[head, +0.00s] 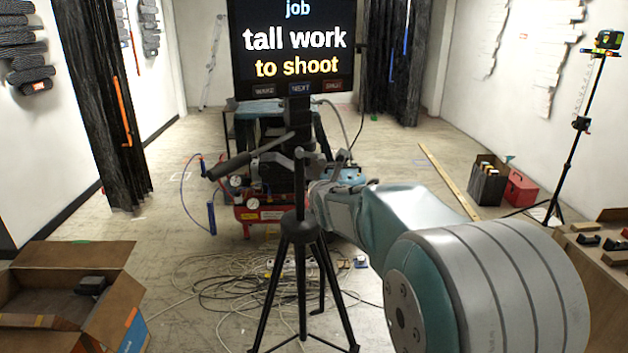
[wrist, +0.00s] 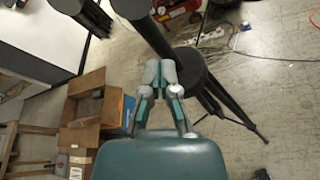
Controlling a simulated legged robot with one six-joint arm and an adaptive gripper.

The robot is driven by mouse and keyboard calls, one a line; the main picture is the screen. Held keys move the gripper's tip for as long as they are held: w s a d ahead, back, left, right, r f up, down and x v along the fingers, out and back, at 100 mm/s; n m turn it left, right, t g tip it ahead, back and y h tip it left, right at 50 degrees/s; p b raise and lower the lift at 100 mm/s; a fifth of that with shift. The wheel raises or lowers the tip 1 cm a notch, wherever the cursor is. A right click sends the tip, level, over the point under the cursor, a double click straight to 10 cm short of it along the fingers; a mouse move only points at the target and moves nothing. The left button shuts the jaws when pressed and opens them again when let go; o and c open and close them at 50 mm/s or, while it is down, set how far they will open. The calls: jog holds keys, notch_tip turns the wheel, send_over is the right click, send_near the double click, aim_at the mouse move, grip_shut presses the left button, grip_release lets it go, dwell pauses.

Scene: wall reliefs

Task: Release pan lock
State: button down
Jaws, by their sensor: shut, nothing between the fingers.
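A black tripod (head: 300,235) stands in the middle of the head view with a screen (head: 292,45) above its head. The tripod head (head: 285,160) has a dark pan handle (head: 230,165) reaching out to the left. I cannot pick out the pan lock among its small dark parts. My arm comes from the lower right to the tripod head, where my fingers are hard to tell apart. In the wrist view my gripper (wrist: 160,70) is shut and empty. Its tips overlap the edge of the dark tripod parts (wrist: 190,68); I cannot tell whether they touch.
An open cardboard box (head: 65,285) stands at the lower left. Loose cables (head: 245,285) lie around the tripod legs. A red compressor (head: 255,212) is behind the tripod.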

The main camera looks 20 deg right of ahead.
jog(key=a+v, duration=0.1)
jog(key=v, duration=0.8)
jog(key=shift+r, duration=0.4)
jog(key=shift+d, duration=0.15)
jog(key=shift+s, duration=0.1)
